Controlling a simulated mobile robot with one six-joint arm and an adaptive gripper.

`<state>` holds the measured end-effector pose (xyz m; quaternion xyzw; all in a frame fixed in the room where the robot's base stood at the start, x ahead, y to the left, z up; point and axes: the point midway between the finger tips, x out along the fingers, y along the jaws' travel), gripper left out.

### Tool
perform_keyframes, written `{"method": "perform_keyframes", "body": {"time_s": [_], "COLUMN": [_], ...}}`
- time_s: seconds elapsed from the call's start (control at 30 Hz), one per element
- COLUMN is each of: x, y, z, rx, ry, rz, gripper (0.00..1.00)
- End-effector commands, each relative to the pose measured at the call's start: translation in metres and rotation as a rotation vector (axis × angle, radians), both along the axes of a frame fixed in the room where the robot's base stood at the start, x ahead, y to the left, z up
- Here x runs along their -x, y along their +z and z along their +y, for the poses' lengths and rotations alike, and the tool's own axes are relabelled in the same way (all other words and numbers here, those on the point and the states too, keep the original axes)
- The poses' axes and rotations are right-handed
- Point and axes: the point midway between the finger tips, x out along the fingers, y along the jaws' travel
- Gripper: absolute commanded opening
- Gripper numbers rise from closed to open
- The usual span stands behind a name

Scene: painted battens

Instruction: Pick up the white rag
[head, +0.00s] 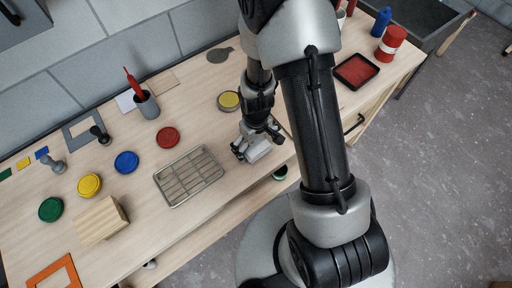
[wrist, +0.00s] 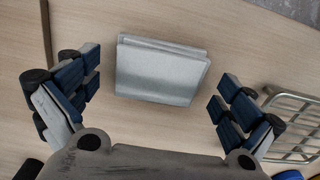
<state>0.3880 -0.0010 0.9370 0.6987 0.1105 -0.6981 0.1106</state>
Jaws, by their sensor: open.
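The white rag (wrist: 160,72) lies folded in a flat, pale grey-white square on the wooden bench (wrist: 230,30). It is in the middle of the wrist view, between my fingers and clear of both. In the head view a pale patch of it (head: 259,150) shows at my gripper, partly hidden by it. My gripper (wrist: 158,82) is open, with one blue-padded finger on each side of the rag. In the head view my gripper (head: 253,146) is low over the bench, near its front edge.
A wire rack (head: 188,177) lies left of my gripper; it also shows at right in the wrist view (wrist: 292,128). A yellow-topped tin (head: 229,101) stands behind. Several coloured lids, a wooden block (head: 102,220) and a brush cup (head: 147,106) are further left. A red tray (head: 357,71) is right.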

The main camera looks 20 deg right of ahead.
Motion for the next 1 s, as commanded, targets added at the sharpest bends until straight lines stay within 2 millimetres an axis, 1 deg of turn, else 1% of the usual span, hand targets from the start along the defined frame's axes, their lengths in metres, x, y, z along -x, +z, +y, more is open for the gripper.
{"method": "perform_keyframes", "body": {"time_s": [0.07, 0.73, 1.0], "x": [0.0, 0.0001, -0.0001], "y": [0.0004, 0.0006, 0.0043], "z": [0.0, 0.0001, 0.0], "rx": [0.0, 0.0, 0.0], "ry": [0.0, 0.0, 0.0], "rz": [0.0, 0.001, 0.0], "gripper": [1.0, 0.55, 0.55]}}
